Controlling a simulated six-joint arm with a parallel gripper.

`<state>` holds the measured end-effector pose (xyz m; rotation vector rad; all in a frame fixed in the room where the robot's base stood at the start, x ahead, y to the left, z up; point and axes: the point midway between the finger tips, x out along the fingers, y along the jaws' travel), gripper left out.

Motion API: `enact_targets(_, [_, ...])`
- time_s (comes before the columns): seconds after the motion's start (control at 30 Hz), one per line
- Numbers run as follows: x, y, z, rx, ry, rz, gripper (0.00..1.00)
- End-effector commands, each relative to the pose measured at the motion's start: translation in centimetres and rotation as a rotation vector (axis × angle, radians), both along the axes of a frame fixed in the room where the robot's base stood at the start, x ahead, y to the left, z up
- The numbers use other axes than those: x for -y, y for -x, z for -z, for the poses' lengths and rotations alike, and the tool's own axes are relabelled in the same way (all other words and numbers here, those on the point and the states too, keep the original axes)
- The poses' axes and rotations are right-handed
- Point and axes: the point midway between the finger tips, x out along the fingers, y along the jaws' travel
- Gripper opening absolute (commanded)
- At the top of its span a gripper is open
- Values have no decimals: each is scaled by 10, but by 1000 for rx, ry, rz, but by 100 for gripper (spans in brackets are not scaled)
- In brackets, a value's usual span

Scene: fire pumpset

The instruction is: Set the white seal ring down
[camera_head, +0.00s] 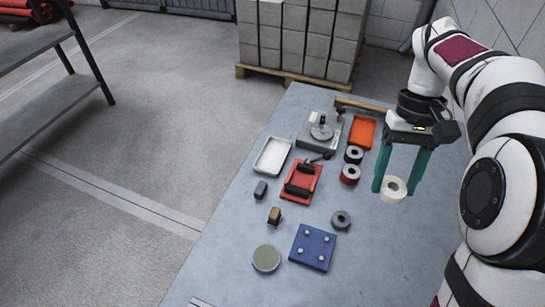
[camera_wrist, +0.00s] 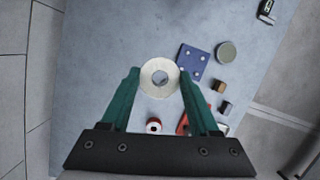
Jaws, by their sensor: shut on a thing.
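The white seal ring (camera_head: 390,196) is held between the two green fingers of my gripper (camera_head: 395,188), which is shut on it. It hangs above the right part of the blue-grey table (camera_head: 215,262). In the wrist view the ring (camera_wrist: 147,88) sits between the fingertips of my gripper (camera_wrist: 160,78), its hole facing the camera. Its exact height over the table is hard to tell.
Left of the ring are a red-and-white ring (camera_head: 350,174), a grey ring (camera_head: 341,220) and a blue plate with pegs (camera_head: 312,247). An orange tray (camera_head: 362,132) lies behind. The table below and in front of the ring looks clear.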

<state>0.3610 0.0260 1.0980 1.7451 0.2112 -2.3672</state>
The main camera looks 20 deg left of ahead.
Motion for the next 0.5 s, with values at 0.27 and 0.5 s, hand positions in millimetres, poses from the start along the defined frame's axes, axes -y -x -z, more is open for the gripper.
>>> enact_targets(0.27, [58,-14,2,-1,-1,390,0])
enact_targets(0.5, [45,-46,24,-2,-1,732,0])
